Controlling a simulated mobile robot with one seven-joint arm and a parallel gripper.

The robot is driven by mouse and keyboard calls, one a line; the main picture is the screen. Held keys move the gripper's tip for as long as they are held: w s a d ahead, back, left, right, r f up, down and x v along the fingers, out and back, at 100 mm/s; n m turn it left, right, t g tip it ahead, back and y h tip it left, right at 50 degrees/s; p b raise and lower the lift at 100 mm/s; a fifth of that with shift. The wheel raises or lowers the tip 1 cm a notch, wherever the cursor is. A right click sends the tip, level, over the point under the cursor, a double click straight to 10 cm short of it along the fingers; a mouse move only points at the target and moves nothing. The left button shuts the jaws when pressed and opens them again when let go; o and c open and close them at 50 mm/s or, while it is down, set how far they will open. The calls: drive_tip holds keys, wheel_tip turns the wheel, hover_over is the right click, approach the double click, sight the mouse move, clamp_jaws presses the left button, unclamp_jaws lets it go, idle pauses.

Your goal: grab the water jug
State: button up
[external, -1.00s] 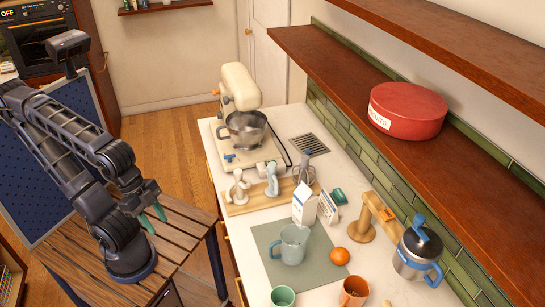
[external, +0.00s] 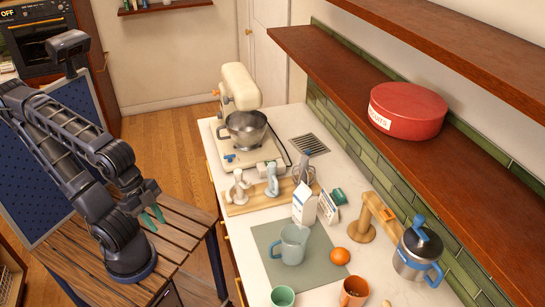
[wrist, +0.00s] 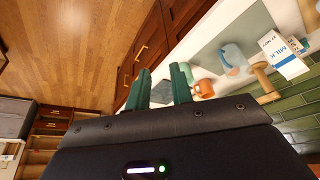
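Two vessels could be the water jug. One is a light blue handled jug (external: 290,245) standing upright on the grey-green mat; it also shows in the wrist view (wrist: 233,60). My gripper (external: 153,217) is over the slatted wooden table at the left, well away from both. In the wrist view its two green fingers (wrist: 160,88) are apart, with nothing held between them.
A milk carton (external: 304,203), an orange (external: 340,256), a wooden stand (external: 366,222), a green cup (external: 283,296) and a terracotta cup (external: 354,292) surround the mat (external: 322,270). A stand mixer (external: 240,90) is farther back. Wooden shelves (external: 420,165) overhang the counter's right side.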

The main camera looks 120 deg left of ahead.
wheel_tip(320, 180, up, 5)
drive_tip(key=w+a+f+n+t+h, duration=0.1)
drive_tip(key=w+a+f+n+h, duration=0.15)
drive_tip(key=w+n+h, duration=1)
drive_tip(key=w+a+r+n+t+y, duration=0.15)
drive_tip(key=w+a+n+t, duration=0.3)
drive_tip(key=a+n, duration=0.55)
drive_tip(key=w+a+r+n+t+y, duration=0.15)
drive_tip(key=w+a+n+t, duration=0.25)
drive_tip(key=a+n+t, duration=0.5)
drive_tip(key=m+g, duration=0.2)
drive_tip(key=g, duration=0.1)
approach(287, 247)
drive_tip(key=shift+n+y, duration=0.25)
drive_tip(key=shift+y, duration=0.1)
drive_tip(key=d, duration=0.1)
drive_tip(key=s+d+f, duration=0.1)
drive_tip(key=d+f, duration=0.1)
drive_tip(key=shift+s+d, duration=0.2)
drive_tip(key=shift+d, duration=0.15)
drive_tip(key=shift+f, duration=0.15)
drive_tip(key=shift+w+d+f, duration=0.1)
drive_tip(key=shift+w, duration=0.05)
drive_tip(key=shift+f+x, duration=0.15)
drive_tip(key=shift+x, duration=1.65)
drive_tip(key=shift+f+x, duration=0.1)
drive_tip(key=shift+x, duration=1.65)
drive_tip(key=shift+d, duration=0.2)
clamp_jaws()
